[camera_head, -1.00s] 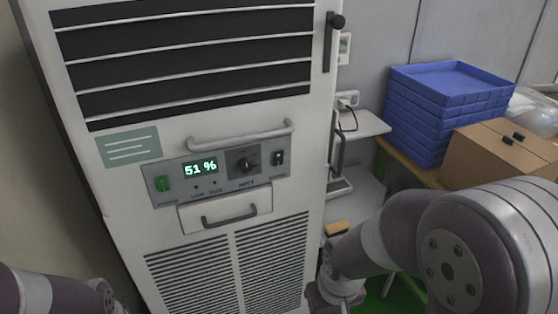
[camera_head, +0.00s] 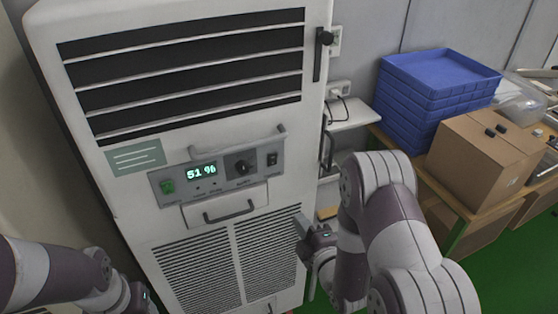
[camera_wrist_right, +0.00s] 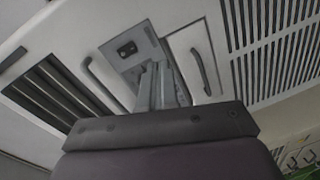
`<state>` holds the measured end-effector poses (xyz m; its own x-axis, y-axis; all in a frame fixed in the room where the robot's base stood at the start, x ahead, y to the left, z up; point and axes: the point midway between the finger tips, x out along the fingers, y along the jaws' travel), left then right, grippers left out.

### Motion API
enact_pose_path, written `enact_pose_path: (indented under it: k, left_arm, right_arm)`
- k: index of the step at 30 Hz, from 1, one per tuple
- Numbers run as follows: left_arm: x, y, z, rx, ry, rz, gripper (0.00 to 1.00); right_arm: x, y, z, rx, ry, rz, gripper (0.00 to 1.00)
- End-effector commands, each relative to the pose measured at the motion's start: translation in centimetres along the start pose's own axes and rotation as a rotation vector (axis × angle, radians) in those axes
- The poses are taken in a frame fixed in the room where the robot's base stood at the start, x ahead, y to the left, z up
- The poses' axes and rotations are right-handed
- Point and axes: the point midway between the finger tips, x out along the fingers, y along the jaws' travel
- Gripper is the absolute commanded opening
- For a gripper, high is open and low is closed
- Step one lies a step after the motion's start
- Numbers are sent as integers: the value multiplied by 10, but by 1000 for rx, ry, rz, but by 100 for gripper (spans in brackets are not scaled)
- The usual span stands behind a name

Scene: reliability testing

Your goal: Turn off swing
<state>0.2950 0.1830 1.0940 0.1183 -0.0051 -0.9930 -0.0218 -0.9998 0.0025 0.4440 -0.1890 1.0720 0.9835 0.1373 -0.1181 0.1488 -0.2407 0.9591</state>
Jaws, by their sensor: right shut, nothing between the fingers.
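The machine's control panel (camera_head: 215,172) carries a green switch (camera_head: 167,186) at its left, a lit display (camera_head: 202,171) reading 51 %, a black knob (camera_head: 241,167) and a small dark rocker switch (camera_head: 271,159) at its right end. The labels are too small to read, so I cannot tell which control is swing. My right gripper (camera_head: 302,224) is shut and empty, below and right of the panel. In the right wrist view its fingers (camera_wrist_right: 158,70) hide part of the panel; a dark switch (camera_wrist_right: 127,49) shows beyond them. My left gripper (camera_head: 143,297) is partly visible at the bottom edge.
A bar handle (camera_head: 230,143) juts out above the panel, and a drawer (camera_head: 226,207) with a handle is below it. Blue trays (camera_head: 435,85) and a cardboard box (camera_head: 480,155) stand on a table to the right.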

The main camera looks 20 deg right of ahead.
Motion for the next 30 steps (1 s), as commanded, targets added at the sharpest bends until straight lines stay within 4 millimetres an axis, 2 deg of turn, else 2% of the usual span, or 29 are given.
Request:
enact_pose_path:
  k: [1,3,5,18,23,30]
  left_arm:
    - [0,0,0,0,0,0,60]
    - [1,0,0,0,0,0,60]
    - [1,0,0,0,0,0,60]
    - [-2,0,0,0,0,0,60]
    - [-13,0,-2,0,0,0,60]
    - [-34,0,-4,0,0,0,60]
  right_arm:
    - [1,16,-4,-68,21,82,0]
    - [-1,36,-10,-160,37,180,0]
    - [-3,46,-12,-218,38,230,0]
    - [0,50,-13,-263,33,241,0]
    - [22,58,-16,-263,34,241,0]
    - [73,71,-19,-262,33,242,0]
